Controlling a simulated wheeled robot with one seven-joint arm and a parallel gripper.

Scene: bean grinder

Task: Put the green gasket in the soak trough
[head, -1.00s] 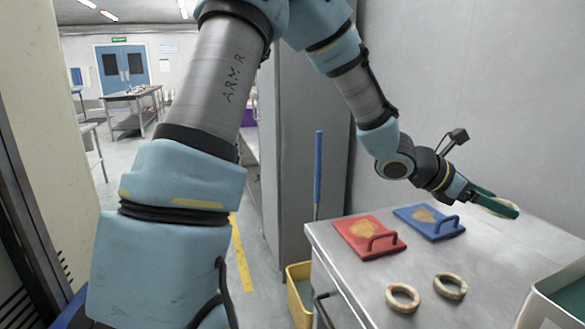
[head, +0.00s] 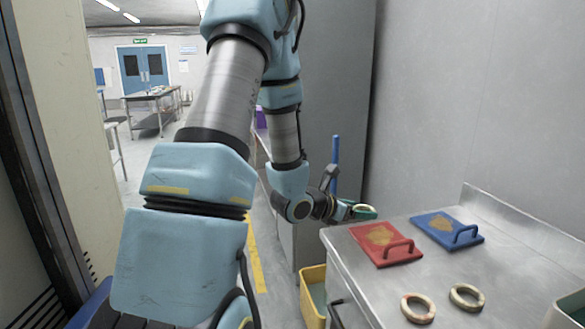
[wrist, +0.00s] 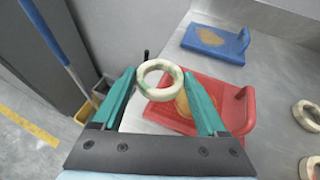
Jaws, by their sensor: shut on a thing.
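My gripper (head: 361,211) is shut on a cream ring with green marks, the green gasket (wrist: 146,90). In the wrist view the ring sits between the green fingertips, in front of the red board. In the head view my gripper is near the left end of the steel table, and part of the ring (head: 365,208) shows above a finger. No trough is clearly labelled.
On the steel table (head: 510,265) lie a red board with a handle (head: 385,244), a blue board (head: 447,230) and two more rings (head: 418,308) (head: 466,297). A blue pole (head: 335,165) stands behind my gripper. The wall lies behind the table.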

